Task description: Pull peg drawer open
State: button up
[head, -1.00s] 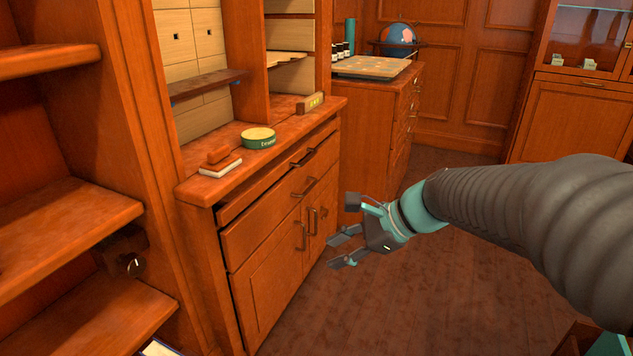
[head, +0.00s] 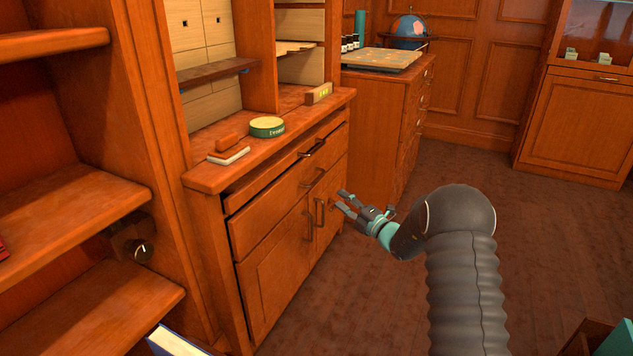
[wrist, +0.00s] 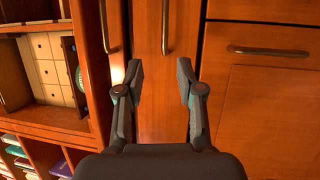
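The wooden cabinet (head: 195,185) stands at left centre in the head view. It has a shallow upper drawer (head: 265,180) and a deeper drawer (head: 265,208), each with a bar handle, above two doors. No label shows which one is the peg drawer. A dark gap shows along the upper drawer's top. My gripper (head: 340,198) is open and empty in front of the doors, to the right of the drawer handles. In the wrist view, turned sideways, the open fingers (wrist: 160,82) point towards the deeper drawer's handle (wrist: 165,27), apart from it. The upper drawer's handle (wrist: 104,25) is left of them.
A green round tin (head: 267,127) and a red-and-white block (head: 228,153) sit on the cabinet top. Open shelves (head: 75,215) stand at the left. A second drawer cabinet (head: 375,130) stands behind.

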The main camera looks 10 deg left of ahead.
aim_at(317, 178)
jog(key=shift+m+t+h, duration=0.3)
jog(key=shift+m+t, duration=0.1)
jog(key=shift+m, duration=0.3)
jog(key=x, duration=0.9)
jog(key=w+f+x, duration=0.1)
jog(key=x, duration=0.3)
jog(key=shift+w, duration=0.25)
grip_shut()
